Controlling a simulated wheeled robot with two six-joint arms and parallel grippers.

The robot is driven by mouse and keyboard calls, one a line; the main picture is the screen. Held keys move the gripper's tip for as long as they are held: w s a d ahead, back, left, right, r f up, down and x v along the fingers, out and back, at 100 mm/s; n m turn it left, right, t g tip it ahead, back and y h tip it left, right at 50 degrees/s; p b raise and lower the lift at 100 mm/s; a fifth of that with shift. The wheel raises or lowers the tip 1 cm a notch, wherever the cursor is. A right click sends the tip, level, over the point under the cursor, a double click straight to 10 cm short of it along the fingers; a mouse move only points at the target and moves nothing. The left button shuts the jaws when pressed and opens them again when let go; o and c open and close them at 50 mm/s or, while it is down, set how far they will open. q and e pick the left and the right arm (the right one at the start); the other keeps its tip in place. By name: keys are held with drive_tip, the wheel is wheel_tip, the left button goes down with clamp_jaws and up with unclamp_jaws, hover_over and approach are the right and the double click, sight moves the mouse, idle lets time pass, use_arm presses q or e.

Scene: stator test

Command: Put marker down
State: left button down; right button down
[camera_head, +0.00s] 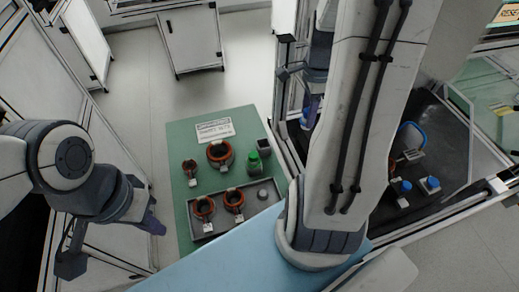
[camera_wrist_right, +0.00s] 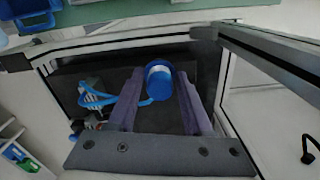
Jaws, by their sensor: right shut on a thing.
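The marker (camera_wrist_right: 158,80) shows in the right wrist view as a blue round end with a paler rim. It is between the two purple fingers of my right gripper (camera_wrist_right: 155,100), which is shut on it. The marker's far end is hidden. In the head view my right gripper (camera_head: 312,112) is partly hidden behind my white arm link, with a bit of blue (camera_head: 304,120) at its fingers. My left gripper (camera_head: 152,224) hangs at the left, beside the green mat. Its fingers are seen side-on, so I cannot tell its opening.
A green mat (camera_head: 182,222) bears copper-coloured rings, a label card, a green-capped bottle (camera_head: 254,162) and a grey tray (camera_head: 262,207). A dark bench surface (camera_head: 445,150) at the right carries blue-topped items (camera_head: 428,185). White cabinets (camera_head: 192,40) stand behind. Open floor lies behind the mat.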

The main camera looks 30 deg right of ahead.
drive_tip(key=w+a+f+p, duration=0.1)
drive_tip(key=w+a+f, duration=0.1)
drive_tip(key=a+f, duration=0.1)
drive_tip(key=w+a+f+p, duration=0.1)
drive_tip(key=w+a+f, duration=0.2)
drive_tip(key=f, duration=0.1)
drive_tip(key=w+a+f+p, duration=0.1)
drive_tip(key=w+a+f, duration=0.1)
drive_tip(key=f, duration=0.2)
drive_tip(key=shift+w+a+f, duration=0.15)
drive_tip(key=shift+w+a, duration=0.2)
drive_tip(key=shift+a, duration=0.05)
drive_tip(key=shift+f, duration=0.2)
drive_tip(key=shift+f+b, duration=0.25)
drive_tip(key=shift+b, duration=0.1)
drive_tip(key=shift+c, duration=1.6)
unclamp_jaws()
